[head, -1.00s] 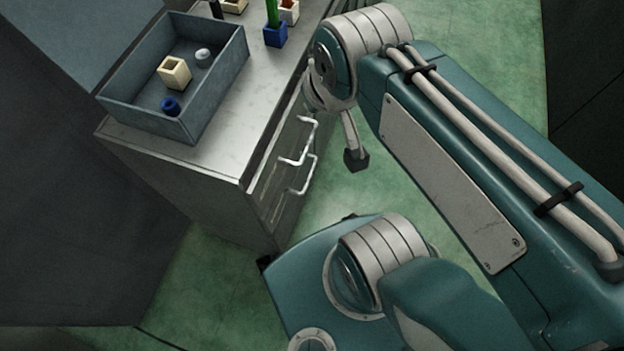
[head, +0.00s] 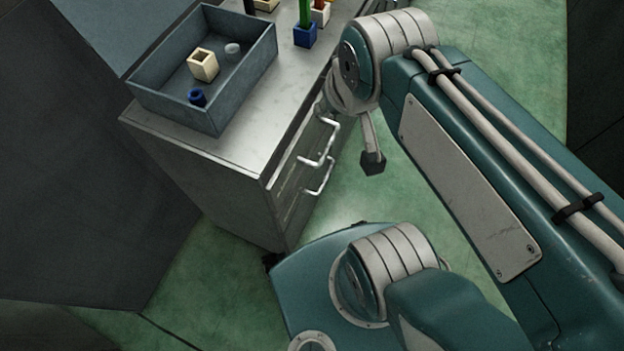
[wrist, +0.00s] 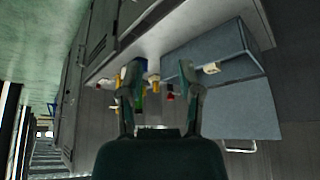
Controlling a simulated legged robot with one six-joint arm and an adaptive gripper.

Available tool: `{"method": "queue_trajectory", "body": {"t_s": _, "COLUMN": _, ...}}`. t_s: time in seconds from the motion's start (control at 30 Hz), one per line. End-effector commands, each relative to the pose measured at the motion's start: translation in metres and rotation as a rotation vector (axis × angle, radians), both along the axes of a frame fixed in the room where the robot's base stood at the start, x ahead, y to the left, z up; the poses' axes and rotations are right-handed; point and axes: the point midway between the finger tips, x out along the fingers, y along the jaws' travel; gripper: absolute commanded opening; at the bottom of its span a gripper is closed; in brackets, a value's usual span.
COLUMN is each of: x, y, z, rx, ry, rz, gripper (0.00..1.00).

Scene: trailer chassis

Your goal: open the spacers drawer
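The grey metal cabinet (head: 215,185) stands at centre left in the head view. No drawer stands visibly out, and I can read no label to tell which is the spacers drawer. One dark-tipped finger of my gripper (head: 372,162) shows right of the handles, apart from them in the picture; my arm hides the rest. In the wrist view my gripper (wrist: 158,72) has its two fingers spread, with nothing seen held between them.
A blue-grey tray (head: 172,112) on the cabinet top holds a cream block (head: 203,66), a blue ring-like piece (head: 197,97) and a grey round piece (head: 232,49). A blue holder (head: 305,36) stands beside it. Green floor (head: 440,205) lies open right of the cabinet.

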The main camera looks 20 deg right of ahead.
Motion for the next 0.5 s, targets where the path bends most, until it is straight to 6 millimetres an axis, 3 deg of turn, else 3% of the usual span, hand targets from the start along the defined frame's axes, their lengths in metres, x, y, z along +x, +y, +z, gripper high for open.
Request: {"method": "queue_trajectory", "body": {"t_s": 0.5, "x": 0.052, "y": -0.017, "z": -0.033, "rx": 0.096, "ry": 0.257, "rz": 0.023, "gripper": 0.57}}
